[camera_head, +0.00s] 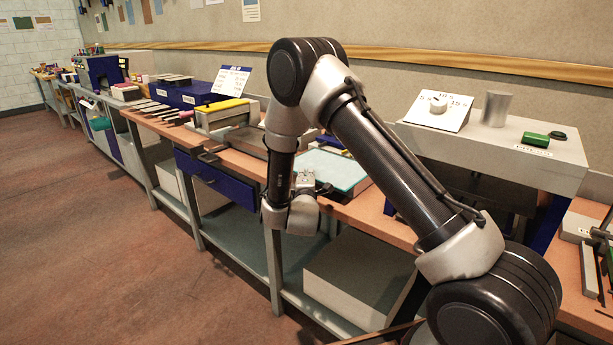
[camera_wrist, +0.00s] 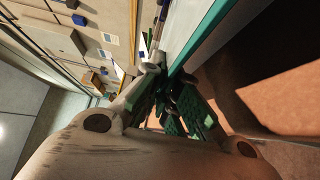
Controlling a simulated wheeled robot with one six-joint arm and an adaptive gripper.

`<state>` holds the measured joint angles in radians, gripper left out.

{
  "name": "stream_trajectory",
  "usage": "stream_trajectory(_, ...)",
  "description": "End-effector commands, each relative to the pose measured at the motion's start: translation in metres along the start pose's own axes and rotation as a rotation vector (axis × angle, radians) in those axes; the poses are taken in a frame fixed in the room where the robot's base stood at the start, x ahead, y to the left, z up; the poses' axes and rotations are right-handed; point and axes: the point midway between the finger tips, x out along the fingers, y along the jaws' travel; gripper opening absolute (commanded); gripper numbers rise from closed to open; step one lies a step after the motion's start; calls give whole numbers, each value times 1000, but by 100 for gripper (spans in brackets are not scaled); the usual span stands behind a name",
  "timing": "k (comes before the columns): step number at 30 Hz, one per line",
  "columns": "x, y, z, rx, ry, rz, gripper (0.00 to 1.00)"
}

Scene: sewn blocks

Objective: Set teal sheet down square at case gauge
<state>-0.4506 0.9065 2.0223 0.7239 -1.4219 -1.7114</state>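The teal sheet (camera_head: 338,170) is a thin, flat, pale-teal panel with a darker edge, level at about bench-top height behind my wrist. Its edge also shows as a teal strip in the wrist view (camera_wrist: 207,38), running down to my fingers. My gripper (camera_head: 312,184) is at the sheet's near left edge, partly hidden by my wrist. In the wrist view my gripper (camera_wrist: 168,88) appears closed on that edge. My arm hides part of the sheet's surroundings. I cannot make out which part is the case gauge, nor whether the sheet touches the bench.
The wooden bench top (camera_head: 150,122) runs along the wall. A yellow-topped press-like block (camera_head: 222,113) and a blue box (camera_head: 185,95) stand left of my arm. A grey machine table (camera_head: 480,140) with a metal cylinder (camera_head: 495,108) stands right. The floor in front is clear.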

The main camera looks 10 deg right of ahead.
Motion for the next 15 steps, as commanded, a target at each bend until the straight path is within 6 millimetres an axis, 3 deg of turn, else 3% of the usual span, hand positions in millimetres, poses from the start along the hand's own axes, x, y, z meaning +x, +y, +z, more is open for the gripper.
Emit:
stream_trajectory(6, 0, -3, 0, -1, 0, -1, 0)
stream_trajectory(10, 0, -2, 0, 0, 0, -1, 24)
stream_trajectory(15, 0, -2, 0, 0, 0, -1, 27)
